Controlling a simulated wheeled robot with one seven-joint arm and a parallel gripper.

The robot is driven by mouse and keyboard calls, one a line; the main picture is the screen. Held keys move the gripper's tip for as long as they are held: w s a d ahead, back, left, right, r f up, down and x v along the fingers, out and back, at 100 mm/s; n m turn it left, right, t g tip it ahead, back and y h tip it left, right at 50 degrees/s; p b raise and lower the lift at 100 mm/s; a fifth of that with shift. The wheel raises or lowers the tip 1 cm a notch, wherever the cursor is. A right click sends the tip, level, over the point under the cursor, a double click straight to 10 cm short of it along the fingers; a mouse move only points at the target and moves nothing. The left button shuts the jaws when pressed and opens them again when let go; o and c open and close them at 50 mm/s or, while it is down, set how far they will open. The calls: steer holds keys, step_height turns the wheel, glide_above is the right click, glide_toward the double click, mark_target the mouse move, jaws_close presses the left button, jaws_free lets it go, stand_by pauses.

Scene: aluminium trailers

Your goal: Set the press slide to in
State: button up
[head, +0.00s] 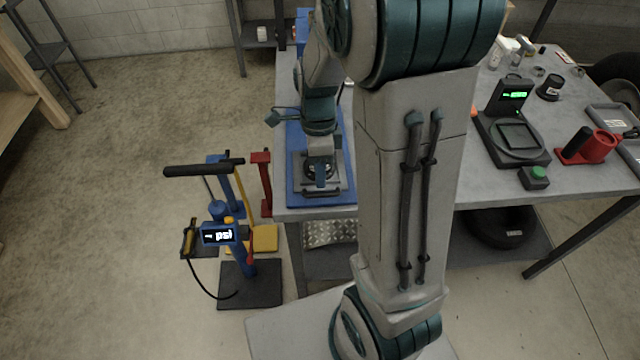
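The press (294,150) has a blue base and stands at the left end of the grey table. Its slide looks like the grey plate (338,184) at the front of the base, with a dark bar-like handle (322,193) on the near edge. A dark round part sits on the plate. My gripper (319,178) points down over the plate, close to the handle. Whether it touches the handle cannot be made out. The fingers are small and dark here, so their opening does not show. My arm hides much of the press behind.
The grey table (480,190) carries a scale with a green display (512,95), a green-button box (535,177) and a red holder (590,148) at the right. A blue floor pump (240,250) stands on the floor left of the table. My arm covers the table's middle.

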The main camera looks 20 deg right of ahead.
steer(key=shift+x, duration=2.4)
